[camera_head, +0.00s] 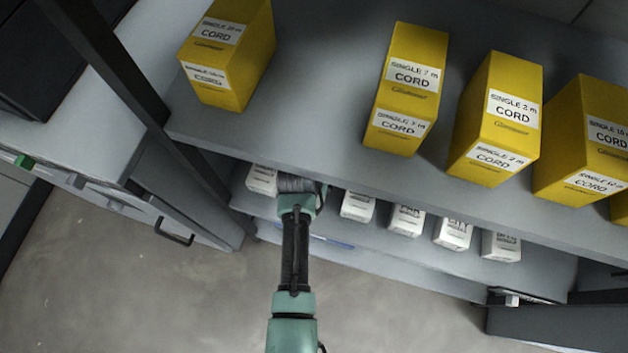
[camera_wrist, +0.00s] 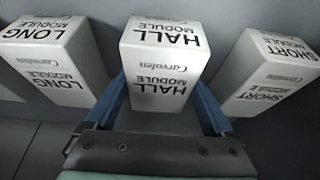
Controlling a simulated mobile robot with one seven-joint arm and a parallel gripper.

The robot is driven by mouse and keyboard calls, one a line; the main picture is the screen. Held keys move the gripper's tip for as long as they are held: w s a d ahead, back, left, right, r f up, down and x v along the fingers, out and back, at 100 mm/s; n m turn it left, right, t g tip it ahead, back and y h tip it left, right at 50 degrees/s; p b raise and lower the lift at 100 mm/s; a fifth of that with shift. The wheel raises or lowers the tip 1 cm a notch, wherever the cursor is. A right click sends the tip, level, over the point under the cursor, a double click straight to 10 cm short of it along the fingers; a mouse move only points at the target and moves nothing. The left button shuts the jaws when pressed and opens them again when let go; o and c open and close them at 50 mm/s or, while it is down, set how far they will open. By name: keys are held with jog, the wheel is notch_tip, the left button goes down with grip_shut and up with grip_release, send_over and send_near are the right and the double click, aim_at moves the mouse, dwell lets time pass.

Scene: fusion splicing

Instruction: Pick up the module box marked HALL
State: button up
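The white module box marked HALL (camera_wrist: 163,60) stands in the middle of the wrist view, its marked faces toward the camera. My gripper (camera_wrist: 160,100) is open, with one blue finger at each side of this box. Narrow gaps seem to show between the fingers and the lower part of the box; contact farther up cannot be told. In the head view my gripper (camera_head: 300,185) reaches into the lower shelf's row of white boxes and hides the box there.
White boxes marked LONG (camera_wrist: 55,60) and SHORT (camera_wrist: 265,75) stand close on either side. More white boxes (camera_head: 406,220) stand right along the lower shelf. The upper shelf (camera_head: 310,110) overhangs them and bears several yellow CORD boxes (camera_head: 410,85). A dark post (camera_head: 105,60) rises at left.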

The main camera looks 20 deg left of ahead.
jog(key=c, duration=0.7)
jog(key=shift+c, duration=0.4)
jog(key=shift+r, duration=0.15)
